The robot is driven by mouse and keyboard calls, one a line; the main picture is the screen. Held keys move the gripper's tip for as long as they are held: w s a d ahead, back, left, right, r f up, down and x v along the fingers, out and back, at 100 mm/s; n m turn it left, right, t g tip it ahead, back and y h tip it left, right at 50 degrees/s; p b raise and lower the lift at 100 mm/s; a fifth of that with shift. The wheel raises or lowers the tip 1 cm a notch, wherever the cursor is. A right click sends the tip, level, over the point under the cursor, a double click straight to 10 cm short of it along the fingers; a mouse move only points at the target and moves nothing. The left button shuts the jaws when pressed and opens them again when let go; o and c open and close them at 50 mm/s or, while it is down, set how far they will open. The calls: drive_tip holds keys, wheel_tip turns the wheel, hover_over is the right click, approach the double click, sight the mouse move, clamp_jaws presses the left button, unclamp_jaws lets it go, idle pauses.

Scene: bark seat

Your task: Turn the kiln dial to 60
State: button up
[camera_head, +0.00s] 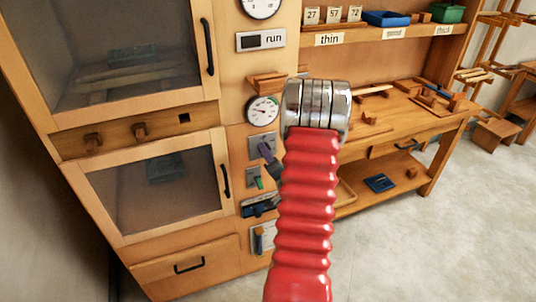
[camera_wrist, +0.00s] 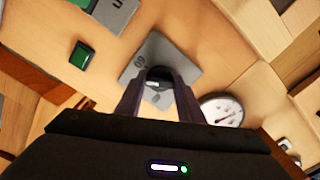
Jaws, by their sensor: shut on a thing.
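The kiln dial (camera_wrist: 158,92) is a dark round knob on a square grey plate (camera_wrist: 184,62) in the wrist view. A number that looks like 60 is printed near one corner of the plate. My gripper (camera_wrist: 160,78) is shut on the dial, one finger on each side. In the head view the plate (camera_head: 258,139) is on the kiln's wooden front, below a round gauge (camera_head: 262,110). There my gripper (camera_head: 265,151) reaches the plate from the right and hides the dial. The dial's pointer and exact setting cannot be read.
The gauge (camera_wrist: 222,110) is close beside the plate in the wrist view. A green switch (camera_head: 259,183) is below the plate, with other panels (camera_head: 262,238) further down. A small wooden ledge (camera_head: 266,83) juts out above the gauge. A workbench (camera_head: 400,115) stands at the right.

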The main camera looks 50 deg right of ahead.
drive_tip(key=m, duration=0.6)
drive_tip(key=shift+s+d+f, duration=0.15)
drive_tip(key=shift+s+d, duration=0.05)
drive_tip(key=shift+s, duration=0.05)
drive_tip(key=shift+m, duration=0.3)
drive_tip(key=o, duration=1.1)
drive_tip(key=shift+w+a, duration=0.1)
drive_tip(key=shift+w, duration=0.05)
drive_tip(key=shift+c, duration=0.2)
drive_tip(key=v, duration=1.4)
